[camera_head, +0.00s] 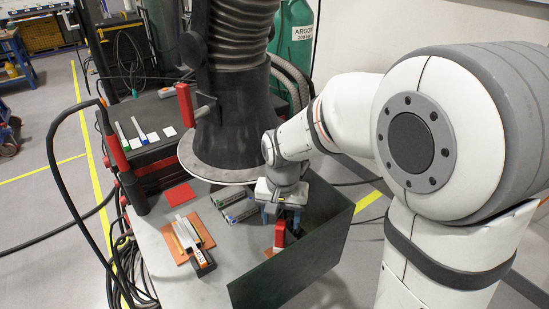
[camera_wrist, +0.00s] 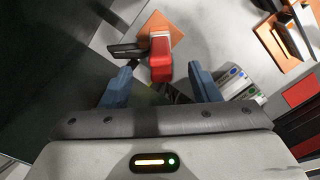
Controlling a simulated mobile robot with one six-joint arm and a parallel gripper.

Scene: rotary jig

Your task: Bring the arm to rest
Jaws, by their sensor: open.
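My gripper (camera_head: 281,218) hangs from my white arm, pointing down over the right part of the grey table (camera_head: 215,275). Its two blue fingers are apart, with nothing visibly held between them. In the wrist view, my gripper (camera_wrist: 160,70) shows open fingers at either side of a red-topped tool (camera_wrist: 161,58). The same red tool (camera_head: 279,236) shows just below the fingers in the head view. It stands at an orange-brown plate (camera_wrist: 158,25). I cannot tell how much height separates it from the fingertips.
A dark green panel (camera_head: 290,270) stands close to the right of my gripper. A wide black extraction hood (camera_head: 232,130) hangs close behind and left. Grey blocks (camera_head: 236,208) lie left of the gripper. A jig (camera_head: 187,240) sits on another orange-brown plate.

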